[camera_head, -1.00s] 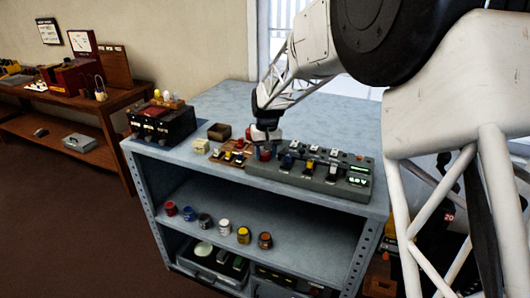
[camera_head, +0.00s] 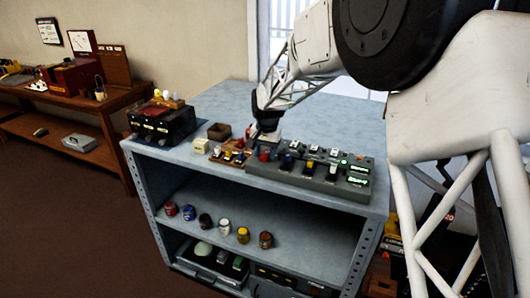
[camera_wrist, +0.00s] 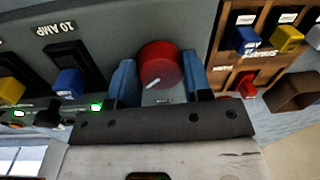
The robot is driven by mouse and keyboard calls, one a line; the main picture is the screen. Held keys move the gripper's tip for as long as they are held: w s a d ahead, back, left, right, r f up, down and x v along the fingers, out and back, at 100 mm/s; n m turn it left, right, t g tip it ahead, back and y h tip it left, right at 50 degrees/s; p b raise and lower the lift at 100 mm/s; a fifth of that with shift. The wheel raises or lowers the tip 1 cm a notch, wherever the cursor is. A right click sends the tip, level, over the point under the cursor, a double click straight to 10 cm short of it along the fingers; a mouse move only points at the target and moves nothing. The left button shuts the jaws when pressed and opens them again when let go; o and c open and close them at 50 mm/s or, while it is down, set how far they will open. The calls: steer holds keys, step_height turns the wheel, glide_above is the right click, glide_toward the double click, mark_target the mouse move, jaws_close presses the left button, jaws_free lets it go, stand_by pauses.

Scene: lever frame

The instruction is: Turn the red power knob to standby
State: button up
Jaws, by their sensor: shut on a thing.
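The red power knob (camera_wrist: 160,62) is a round red dial with a white pointer mark on the grey panel (camera_wrist: 105,18). In the wrist view the mark points toward the lower left of the picture. A label below the knob is too small to read. My gripper (camera_wrist: 160,80) has its two blue fingers on either side of the knob and is shut on it. In the head view my gripper (camera_head: 264,139) comes down on the left end of the grey panel (camera_head: 309,180), and the red knob (camera_head: 264,155) shows just below it.
A wooden board (camera_head: 231,158) with small coloured switches sits left of the panel. Blue and yellow levers (camera_wrist: 68,82) stand beside the knob. A brown open box (camera_head: 219,131) and a black case (camera_head: 163,123) are farther left. The back of the bench top is clear.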

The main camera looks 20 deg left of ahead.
steer(key=shift+r, duration=0.1)
steer(key=o, duration=0.9)
